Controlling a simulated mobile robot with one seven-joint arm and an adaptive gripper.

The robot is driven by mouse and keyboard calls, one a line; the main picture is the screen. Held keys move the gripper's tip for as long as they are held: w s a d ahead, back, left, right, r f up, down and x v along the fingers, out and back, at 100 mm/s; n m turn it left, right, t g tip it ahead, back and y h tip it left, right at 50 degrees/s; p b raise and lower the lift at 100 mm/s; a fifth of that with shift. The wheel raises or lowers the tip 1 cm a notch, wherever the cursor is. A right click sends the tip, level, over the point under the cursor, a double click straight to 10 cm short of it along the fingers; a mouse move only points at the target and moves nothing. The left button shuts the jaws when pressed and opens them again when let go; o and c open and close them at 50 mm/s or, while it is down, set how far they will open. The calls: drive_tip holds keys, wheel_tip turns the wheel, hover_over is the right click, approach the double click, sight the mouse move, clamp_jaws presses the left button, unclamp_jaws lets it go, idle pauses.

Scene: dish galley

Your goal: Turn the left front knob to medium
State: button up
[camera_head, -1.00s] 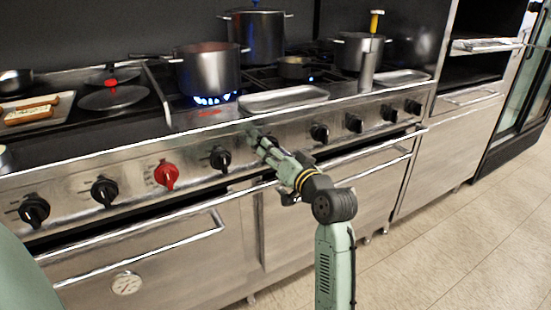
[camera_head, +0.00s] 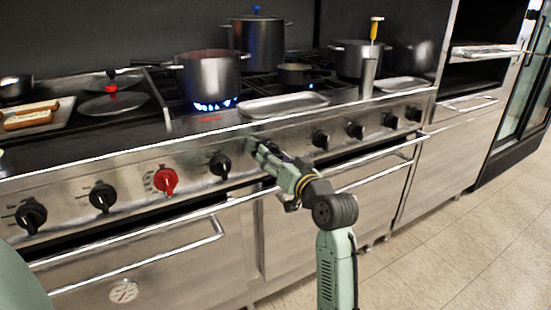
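A row of knobs runs along the steel front panel of the range (camera_head: 130,158). They include two black knobs at the left (camera_head: 31,215) (camera_head: 103,197), a red knob (camera_head: 165,181), a black knob (camera_head: 220,165), and several more black ones to the right, the nearest being this knob (camera_head: 320,139). My gripper (camera_head: 258,152) is at the panel, between the black knob right of the red one and that nearest right-hand knob. It covers this stretch, so any knob there is hidden. I cannot see whether its fingers are apart or closed on something.
A pot (camera_head: 208,78) stands over a blue flame (camera_head: 214,105). More pots (camera_head: 257,42) (camera_head: 358,56) stand behind and to the right. A steel tray (camera_head: 283,104) lies near the front edge. An oven handle bar (camera_head: 150,226) runs below the knobs. The floor at right is clear.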

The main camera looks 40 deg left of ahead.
drive_tip(key=shift+o, duration=1.4)
drive_tip(key=shift+d, duration=0.15)
drive_tip(key=v, duration=1.1)
drive_tip(key=shift+s+d, duration=0.15)
drive_tip(key=shift+d, duration=0.25)
